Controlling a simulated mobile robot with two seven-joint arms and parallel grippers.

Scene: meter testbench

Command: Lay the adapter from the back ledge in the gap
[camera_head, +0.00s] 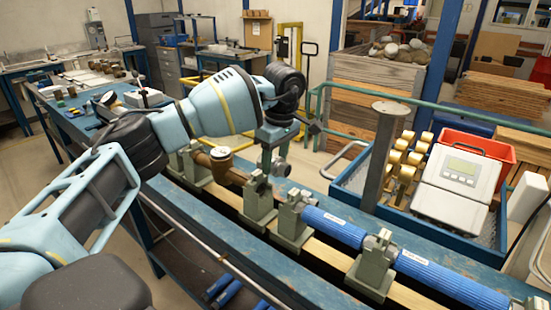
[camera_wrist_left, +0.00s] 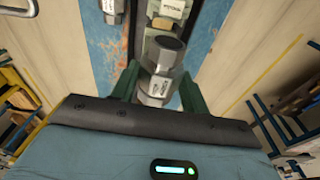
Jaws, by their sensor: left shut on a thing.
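My left gripper (camera_head: 272,158) points down over the test bench line, between the brown meter and the blue pipe. In the left wrist view the adapter (camera_wrist_left: 157,85), a short grey metal hex piece with a dark top end, lies between the two dark green fingers (camera_wrist_left: 157,92), which are shut on it. In the head view the adapter is hard to tell from the clamps under the hand. The brown meter (camera_head: 221,160) sits on the line to the left, and the blue pipe (camera_head: 334,226) lies to the right. My right gripper is not in view.
Grey-green clamp stands (camera_head: 292,222) rise along the line close below the hand. A grey post (camera_head: 383,150) stands behind the bench. A blue table (camera_head: 70,117) at the left holds small parts.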

